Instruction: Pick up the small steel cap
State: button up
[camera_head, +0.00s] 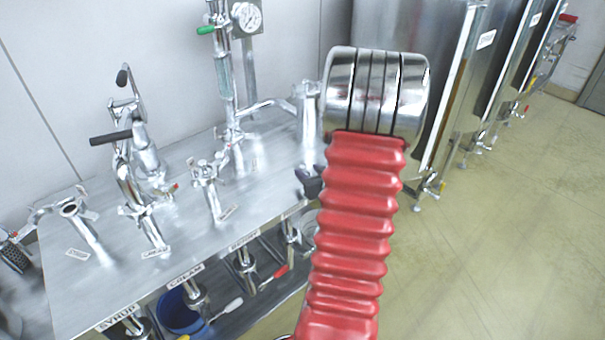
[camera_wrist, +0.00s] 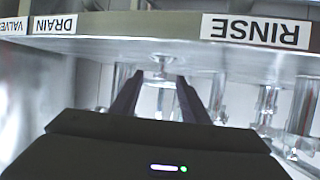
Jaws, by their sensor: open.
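My gripper (camera_wrist: 158,88) is open in the wrist view, its two dark fingers apart with nothing held between them. A small shiny steel piece (camera_wrist: 161,66) with a rounded top shows just beyond the fingertips, between them in the picture; it may be the small steel cap, but I cannot be sure. It seems apart from the fingers. In the head view my red-sleeved arm hides much of the gripper; a dark part of it (camera_head: 309,181) shows at the right edge of the steel bench. I cannot pick out the cap there.
The steel bench (camera_head: 190,235) carries several pipes and valves. A blue bucket (camera_head: 180,314) stands below. Large steel tanks (camera_head: 487,80) stand behind on the right. The floor (camera_head: 500,260) at right is clear. A RINSE label (camera_wrist: 256,31) is upside down in the wrist view.

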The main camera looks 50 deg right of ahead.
aim_at(304, 170)
jog(key=shift+x, duration=2.6)
jog(key=shift+a, duration=0.1)
jog(key=shift+c, duration=0.5)
grip_shut()
